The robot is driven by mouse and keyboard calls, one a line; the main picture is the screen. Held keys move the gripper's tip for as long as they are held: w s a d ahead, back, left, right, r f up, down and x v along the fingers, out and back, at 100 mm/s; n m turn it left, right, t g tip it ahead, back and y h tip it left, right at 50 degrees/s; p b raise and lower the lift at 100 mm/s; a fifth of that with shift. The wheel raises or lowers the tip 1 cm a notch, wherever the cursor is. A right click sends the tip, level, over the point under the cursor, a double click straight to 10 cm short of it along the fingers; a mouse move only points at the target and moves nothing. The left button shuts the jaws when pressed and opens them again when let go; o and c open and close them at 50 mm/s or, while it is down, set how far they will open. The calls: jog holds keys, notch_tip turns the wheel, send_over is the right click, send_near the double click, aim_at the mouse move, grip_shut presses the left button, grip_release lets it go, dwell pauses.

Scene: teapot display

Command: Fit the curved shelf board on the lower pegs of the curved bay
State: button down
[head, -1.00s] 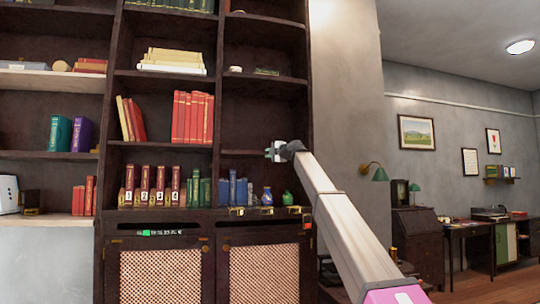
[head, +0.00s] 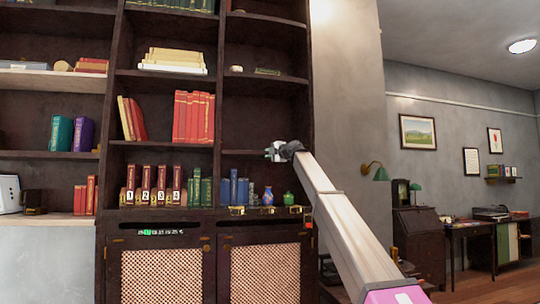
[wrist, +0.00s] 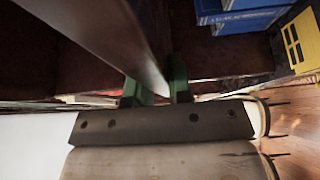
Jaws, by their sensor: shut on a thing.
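My gripper (head: 272,152) is at the right bay of the dark bookcase, in front of its middle level. In the wrist view its green fingertips (wrist: 158,90) are shut on a dark board (wrist: 105,35), which runs away to the upper left between them. In the head view the board's front edge (head: 243,153) shows as a thin, roughly level line left of the gripper. Its right end is hidden behind my gripper and arm. The lower pegs are not visible, so I cannot tell whether the board touches them.
Below the board stand blue books (head: 240,191), a blue vase (head: 267,196) and a green jar (head: 288,198). Brass pieces (head: 237,210) sit at the ledge's front. Red books (head: 193,117) fill the bay to the left. A fixed shelf (head: 262,77) is above.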

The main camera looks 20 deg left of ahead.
jog(key=shift+w+a+r, duration=0.1)
jog(key=shift+w+a, duration=0.25)
jog(key=shift+w, duration=0.2)
jog(key=shift+w+a, duration=0.3)
jog(key=shift+w, duration=0.2)
jog(key=c, duration=1)
grip_release()
jog(key=shift+o, duration=0.2)
jog(key=v, duration=1.1)
